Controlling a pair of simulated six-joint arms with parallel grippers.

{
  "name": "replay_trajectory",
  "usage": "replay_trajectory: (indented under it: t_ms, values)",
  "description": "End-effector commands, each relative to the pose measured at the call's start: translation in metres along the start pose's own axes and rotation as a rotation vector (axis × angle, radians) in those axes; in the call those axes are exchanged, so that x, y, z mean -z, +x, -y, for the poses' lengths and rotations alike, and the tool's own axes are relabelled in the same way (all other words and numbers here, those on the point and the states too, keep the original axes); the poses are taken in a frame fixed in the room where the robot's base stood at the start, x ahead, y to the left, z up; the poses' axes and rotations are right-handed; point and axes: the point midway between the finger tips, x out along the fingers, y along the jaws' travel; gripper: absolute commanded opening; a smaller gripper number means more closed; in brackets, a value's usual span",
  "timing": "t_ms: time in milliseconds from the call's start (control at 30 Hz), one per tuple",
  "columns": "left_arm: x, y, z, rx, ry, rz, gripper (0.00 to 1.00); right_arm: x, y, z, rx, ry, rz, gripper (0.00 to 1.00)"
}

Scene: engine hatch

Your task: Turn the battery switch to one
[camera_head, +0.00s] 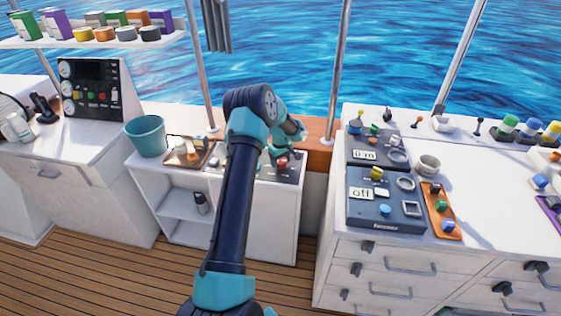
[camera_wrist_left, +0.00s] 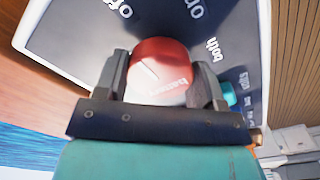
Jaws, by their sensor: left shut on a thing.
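The battery switch is a round red knob (camera_wrist_left: 160,72) with lettering and a white line, on a dark panel (camera_wrist_left: 75,35). The left wrist view shows "off" at the upper left, a partly cut-off label beginning "on" at the top, and "both" at the right. The white line points to the upper left, roughly toward "off". My left gripper (camera_wrist_left: 162,78) has one finger on each side of the knob and is shut on it. In the head view the red knob (camera_head: 283,163) shows just below my left gripper (camera_head: 281,155). My right gripper is not in view.
A teal bucket (camera_head: 146,136) and a brown tray (camera_head: 188,153) with small items stand left of the panel. To the right, a white counter (camera_head: 475,185) holds dark switch boxes (camera_head: 360,215), an orange strip (camera_head: 440,211) and a small bowl (camera_head: 428,165). A metal post (camera_head: 338,75) rises behind.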

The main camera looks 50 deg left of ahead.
Motion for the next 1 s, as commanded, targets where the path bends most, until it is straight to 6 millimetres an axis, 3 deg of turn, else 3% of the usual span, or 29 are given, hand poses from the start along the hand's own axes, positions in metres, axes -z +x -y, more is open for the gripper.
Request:
replay_trajectory:
  t_ms: [167,567,1000]
  values:
    - [0.0,-0.0002,-0.0001,0.0,0.0,0.0,0.39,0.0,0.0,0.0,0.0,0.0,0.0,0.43]
    - [0.0,-0.0002,-0.0002,0.0,0.057,0.0,0.39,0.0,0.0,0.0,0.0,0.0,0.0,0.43]
    - [0.0002,-0.0002,-0.0001,0.001,0.357,-0.001,0.39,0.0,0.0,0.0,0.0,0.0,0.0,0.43]
